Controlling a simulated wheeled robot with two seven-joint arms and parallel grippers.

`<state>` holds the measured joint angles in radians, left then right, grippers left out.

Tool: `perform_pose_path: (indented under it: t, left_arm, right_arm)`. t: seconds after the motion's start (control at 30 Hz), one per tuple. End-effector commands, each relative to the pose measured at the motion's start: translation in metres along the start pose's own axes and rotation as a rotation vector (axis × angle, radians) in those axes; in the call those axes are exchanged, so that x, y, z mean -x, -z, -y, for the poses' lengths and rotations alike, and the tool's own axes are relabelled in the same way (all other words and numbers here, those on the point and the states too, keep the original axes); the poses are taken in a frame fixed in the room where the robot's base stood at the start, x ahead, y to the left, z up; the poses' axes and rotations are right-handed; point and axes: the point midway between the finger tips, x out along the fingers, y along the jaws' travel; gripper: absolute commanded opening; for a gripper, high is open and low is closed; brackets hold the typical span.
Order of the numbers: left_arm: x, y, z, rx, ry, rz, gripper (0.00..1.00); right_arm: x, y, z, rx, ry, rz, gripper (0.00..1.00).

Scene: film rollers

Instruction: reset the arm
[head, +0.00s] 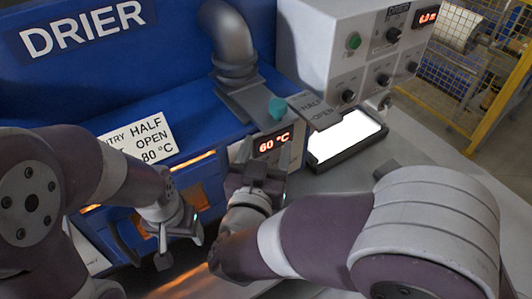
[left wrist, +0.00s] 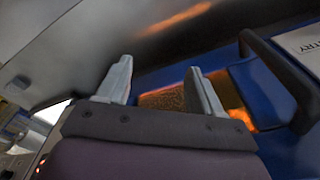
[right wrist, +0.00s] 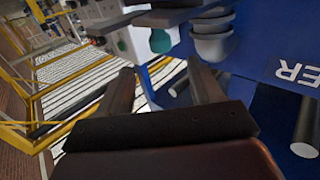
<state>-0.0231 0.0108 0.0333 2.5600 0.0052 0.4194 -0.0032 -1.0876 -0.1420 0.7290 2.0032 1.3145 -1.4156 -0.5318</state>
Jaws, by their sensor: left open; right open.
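My left gripper (head: 179,253) hangs low at the left of the head view, in front of the blue drier. Its two fingers stand apart with nothing between them; the left wrist view also shows the parted fingers (left wrist: 160,88). My right gripper (head: 257,168) is further right and higher, just in front of the 60 °C display (head: 273,143). Its fingers are apart and empty in the right wrist view (right wrist: 160,88). I cannot tell whether it touches the display housing. My right forearm crosses the lower right of the head view.
The blue drier (head: 185,75) fills the left and back, with a grey pipe (head: 229,40) and a teal knob (head: 277,108). A grey control box (head: 335,45) and a lit white panel (head: 345,136) stand right. A yellow fence (head: 490,105) is beyond. Grey table shows beside the panel.

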Motion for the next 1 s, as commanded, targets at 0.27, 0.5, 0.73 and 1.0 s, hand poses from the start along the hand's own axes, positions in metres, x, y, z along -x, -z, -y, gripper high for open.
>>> perform_pose_path:
  t: [0.27,0.5,0.73,1.0]
  left_arm:
    - [0.000,0.000,0.000,0.000,0.000,0.000,0.66]
    - [0.000,0.000,0.000,0.000,0.000,0.000,0.66]
    - [-0.004,0.000,0.000,0.000,0.000,0.000,0.66]
    - [-0.006,-0.001,0.000,0.000,0.000,0.000,0.66]
  right_arm:
    - [0.000,0.000,0.000,0.000,0.000,0.000,0.65]
    - [-0.013,-0.006,0.001,-0.012,0.037,0.043,0.65]
    - [-0.058,-0.091,-0.038,-0.013,0.311,0.616,0.65]
    - [0.033,-0.163,-0.183,0.121,0.209,1.346,0.65]
